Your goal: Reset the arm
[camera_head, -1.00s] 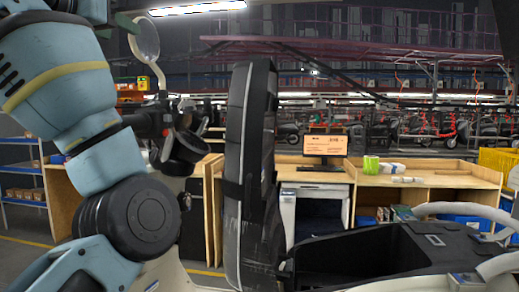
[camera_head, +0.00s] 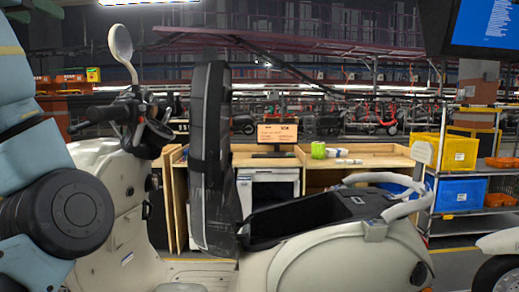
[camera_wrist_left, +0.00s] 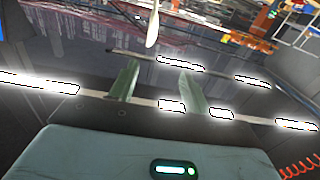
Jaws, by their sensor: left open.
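My left arm (camera_head: 60,205), pale blue with a dark round joint, is raised along the left edge of the head view. My left gripper (camera_wrist_left: 157,86) shows in the left wrist view, with its two greenish fingers apart and nothing between them. Behind the fingers are ceiling lights and beams, so the gripper appears to point upward. My right gripper is in neither view.
A cream scooter (camera_head: 330,262) stands close in front, its dark seat (camera_head: 210,160) tipped upright over an open compartment. A wooden desk (camera_head: 375,157) with a monitor (camera_head: 277,133) is behind. Yellow (camera_head: 458,152) and blue (camera_head: 461,193) bins sit on a rack at right.

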